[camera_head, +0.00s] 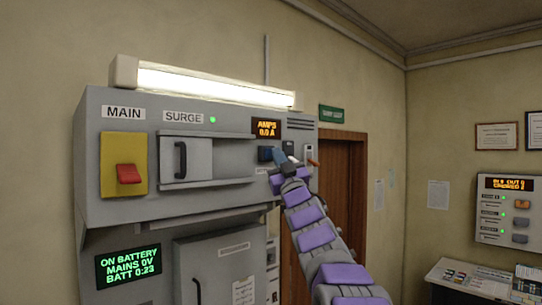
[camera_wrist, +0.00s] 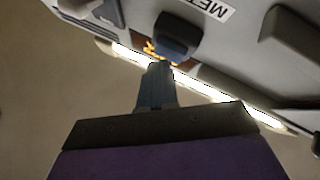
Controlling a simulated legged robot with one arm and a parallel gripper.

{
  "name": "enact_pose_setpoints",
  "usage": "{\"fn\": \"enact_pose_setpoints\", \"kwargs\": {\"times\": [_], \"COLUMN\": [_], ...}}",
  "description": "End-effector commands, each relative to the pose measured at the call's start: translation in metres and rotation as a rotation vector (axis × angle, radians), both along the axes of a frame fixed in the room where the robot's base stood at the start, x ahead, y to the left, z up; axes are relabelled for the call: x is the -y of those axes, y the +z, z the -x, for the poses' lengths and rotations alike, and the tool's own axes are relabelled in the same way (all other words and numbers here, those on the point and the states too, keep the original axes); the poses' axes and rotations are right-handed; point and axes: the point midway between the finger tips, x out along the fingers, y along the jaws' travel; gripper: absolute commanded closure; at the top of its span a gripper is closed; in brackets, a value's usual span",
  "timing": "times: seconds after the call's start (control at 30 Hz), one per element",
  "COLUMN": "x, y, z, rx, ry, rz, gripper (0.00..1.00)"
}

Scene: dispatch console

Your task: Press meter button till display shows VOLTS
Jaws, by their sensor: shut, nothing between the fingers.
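The meter display (camera_head: 267,128) on the grey console reads AMPS 0.0 A in orange. Below it is a dark blue meter button (camera_head: 265,154). In the wrist view the button (camera_wrist: 178,35) stands out beside a partly visible label (camera_wrist: 207,8) that starts with MET. My gripper (camera_head: 279,156) is shut and empty, with its tip just right of the button in the head view. In the wrist view its fingertips (camera_wrist: 158,68) point at the button and nearly overlap its lower edge. I cannot tell whether they touch it. The display is partly hidden in the wrist view.
The console (camera_head: 230,213) also bears a red MAIN switch (camera_head: 128,174) and a SURGE handle (camera_head: 181,160). A lit lamp (camera_head: 210,83) runs along its top. A green-lettered screen (camera_head: 128,265) reads ON BATTERY. Another panel (camera_head: 507,210) hangs on the right wall.

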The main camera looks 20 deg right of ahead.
Motion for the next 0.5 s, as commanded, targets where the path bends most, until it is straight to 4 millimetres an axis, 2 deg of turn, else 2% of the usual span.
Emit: {"fn": "enact_pose_setpoints", "kwargs": {"times": [0.5], "x": [-0.0020], "y": [-0.0002], "z": [-0.0057], "rx": [0.000], "ry": [0.000], "rz": [0.000], "gripper": [1.00]}}
